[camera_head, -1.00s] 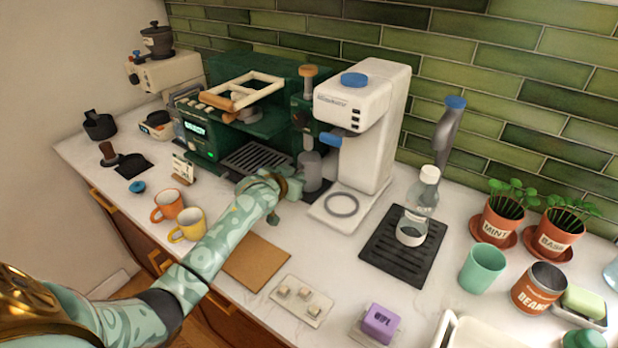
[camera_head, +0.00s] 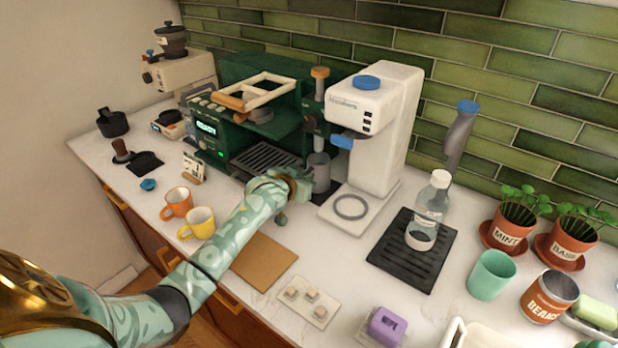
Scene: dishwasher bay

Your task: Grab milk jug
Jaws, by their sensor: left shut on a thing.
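The milk jug (camera_head: 319,173) is a small grey metal cylinder. It stands upright on the dark patch at the right of the green espresso machine (camera_head: 262,115), below the steam wand side. My left gripper (camera_head: 303,186) reaches in from the front left and is at the jug's near left side. It is shut on the jug; the exact contact is small and partly hidden by the gripper itself.
The white grinder (camera_head: 375,125) stands close to the right of the jug. An orange mug (camera_head: 177,203) and a yellow mug (camera_head: 198,223) stand left of my arm. A bottle (camera_head: 434,197) stands on a black mat (camera_head: 405,272). A brown mat (camera_head: 263,263) lies bare.

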